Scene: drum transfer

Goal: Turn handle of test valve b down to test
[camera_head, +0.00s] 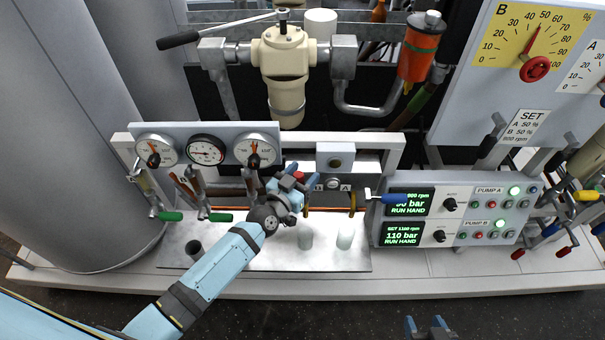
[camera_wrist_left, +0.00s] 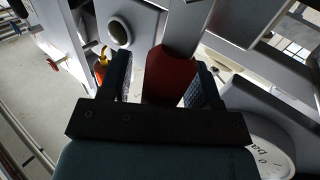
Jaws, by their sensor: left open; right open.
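My left gripper (camera_head: 292,182) is at the valve row, below and right of the right-hand gauge. In the left wrist view, its two dark fingers (camera_wrist_left: 160,80) stand apart on either side of a red handle (camera_wrist_left: 168,72) on a flat grey lever. A gap shows beside the handle. In the head view only a bit of this red handle (camera_head: 298,175) shows; the gripper hides the valve body, and I cannot read its label. My right gripper (camera_head: 426,326) is open and empty at the bottom edge, far from the valves.
Two levers with green handles (camera_head: 170,216) (camera_head: 220,217) hang to the left. A blue-handled lever (camera_head: 402,198) sticks out right, before the pump panel (camera_head: 480,207). Pale cups (camera_head: 345,239) stand on the tray (camera_head: 265,257) below. Gauges (camera_head: 206,150) are above.

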